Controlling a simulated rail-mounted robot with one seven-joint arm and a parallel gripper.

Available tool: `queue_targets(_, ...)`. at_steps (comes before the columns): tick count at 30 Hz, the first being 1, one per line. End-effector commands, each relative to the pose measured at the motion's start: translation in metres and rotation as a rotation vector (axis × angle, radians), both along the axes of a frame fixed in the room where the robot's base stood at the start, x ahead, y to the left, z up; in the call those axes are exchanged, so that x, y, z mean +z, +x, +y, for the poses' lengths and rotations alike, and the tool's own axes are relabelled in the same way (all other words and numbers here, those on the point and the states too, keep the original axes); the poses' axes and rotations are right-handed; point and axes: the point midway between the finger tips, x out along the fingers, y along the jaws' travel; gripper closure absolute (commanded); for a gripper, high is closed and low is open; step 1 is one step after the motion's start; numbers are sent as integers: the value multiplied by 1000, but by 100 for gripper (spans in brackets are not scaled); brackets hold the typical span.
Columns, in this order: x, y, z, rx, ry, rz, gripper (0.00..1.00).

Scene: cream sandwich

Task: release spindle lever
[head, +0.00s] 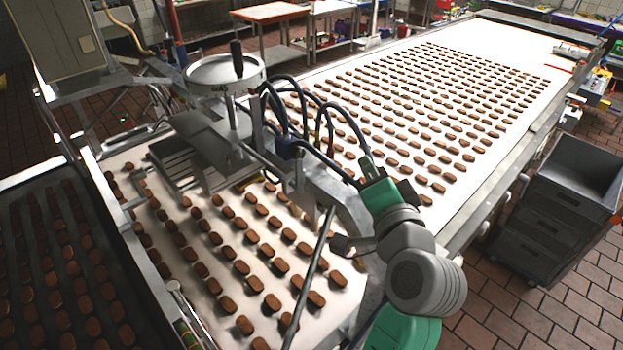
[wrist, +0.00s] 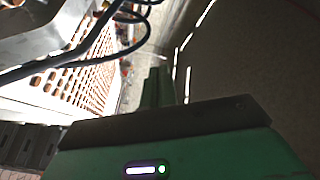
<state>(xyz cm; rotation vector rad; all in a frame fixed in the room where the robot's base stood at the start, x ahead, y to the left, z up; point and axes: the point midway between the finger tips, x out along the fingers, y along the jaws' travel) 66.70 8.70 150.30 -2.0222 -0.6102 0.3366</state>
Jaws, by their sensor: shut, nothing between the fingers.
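A depositing machine with a round pale handwheel (head: 212,70) on a vertical spindle stands over the near belt. A dark upright handle (head: 237,58) rises from the wheel's rim. A long dark bar (head: 310,270) slants down in front of the machine. I cannot tell for certain which of these is the spindle lever. My gripper (head: 366,166) is shut and empty, to the right of the handwheel and apart from it, close to the hoses. Its green fingers (wrist: 158,85) are together in the wrist view. No lever is recognisable in the wrist view.
Dark hoses (head: 345,115) arch close to my gripper. Rows of brown biscuits cover the white belt (head: 520,110). A dark drawer cabinet (head: 560,205) stands on the tiled floor at right. A grey control box (head: 58,38) stands at upper left.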

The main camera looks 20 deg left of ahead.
Motion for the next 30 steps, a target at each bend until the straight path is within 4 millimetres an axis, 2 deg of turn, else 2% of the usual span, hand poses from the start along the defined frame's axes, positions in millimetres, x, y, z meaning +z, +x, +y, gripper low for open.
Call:
queue_targets(1, -31, 10, 9, 59, 96, 90, 100)
queue_targets(3, -57, 18, 19, 127, 216, 195, 100)
queue_targets(7, -83, 24, 29, 200, 357, 312, 100)
queue_targets(10, -88, 25, 32, 221, 398, 343, 100)
queue_targets(20, -88, 27, 34, 222, 399, 344, 100)
queue_targets(23, -87, 34, 41, 224, 399, 345, 100)
queue_targets(30, -86, 67, 76, 222, 400, 345, 100)
